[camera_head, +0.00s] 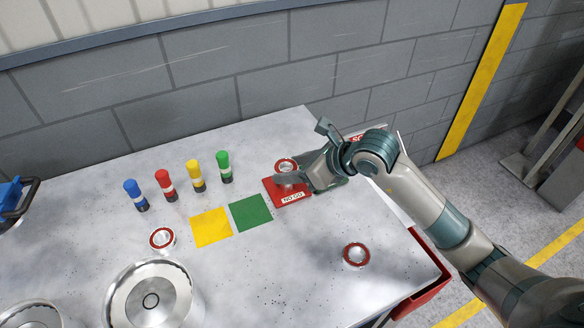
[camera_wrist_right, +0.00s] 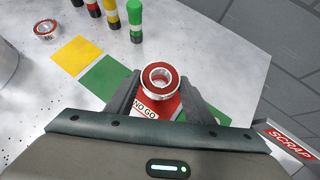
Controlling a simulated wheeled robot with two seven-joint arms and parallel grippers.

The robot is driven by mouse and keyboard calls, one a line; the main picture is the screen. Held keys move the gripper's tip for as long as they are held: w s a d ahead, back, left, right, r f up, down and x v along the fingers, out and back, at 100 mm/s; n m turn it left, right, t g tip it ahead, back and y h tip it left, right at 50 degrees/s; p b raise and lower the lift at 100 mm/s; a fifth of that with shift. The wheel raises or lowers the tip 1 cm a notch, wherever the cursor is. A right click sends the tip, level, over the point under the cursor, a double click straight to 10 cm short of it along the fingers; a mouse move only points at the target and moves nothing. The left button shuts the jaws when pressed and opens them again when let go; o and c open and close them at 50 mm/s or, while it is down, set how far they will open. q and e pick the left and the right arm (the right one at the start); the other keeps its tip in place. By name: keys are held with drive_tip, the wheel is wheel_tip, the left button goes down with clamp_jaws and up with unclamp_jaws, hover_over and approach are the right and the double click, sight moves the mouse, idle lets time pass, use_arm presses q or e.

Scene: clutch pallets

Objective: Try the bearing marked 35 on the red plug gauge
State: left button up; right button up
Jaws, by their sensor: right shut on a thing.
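My right gripper (camera_head: 303,172) is shut on a metal bearing (camera_head: 286,165) with a red ring, over the red NO GO plate (camera_head: 272,192). In the right wrist view the bearing (camera_wrist_right: 160,77) sits between the fingers (camera_wrist_right: 160,98); I cannot tell whether it touches the plate. The red plug gauge (camera_head: 167,185) stands upright at the back left, with nothing around it. Other red-ringed bearings lie at left (camera_head: 162,239) and at front right (camera_head: 356,255). No number 35 is readable. My left gripper is not in view.
Blue (camera_head: 136,195), yellow (camera_head: 196,176) and green (camera_head: 224,167) plug gauges stand beside the red one. Yellow (camera_head: 211,228) and green (camera_head: 250,213) squares lie in front. Large metal parts (camera_head: 153,293) stand front left. A SCRAP label (camera_wrist_right: 289,142) is beyond the gripper. The table's middle front is clear.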

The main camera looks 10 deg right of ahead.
drive_tip(key=shift+f+b, duration=0.4)
drive_tip(key=shift+b, duration=0.25)
idle(0.9)
idle(0.4)
drive_tip(key=o, duration=2)
drive_tip(key=shift+c, duration=0.2)
drive_tip(key=shift+r+p, duration=2.55)
drive_tip(key=shift+r, duration=1.95)
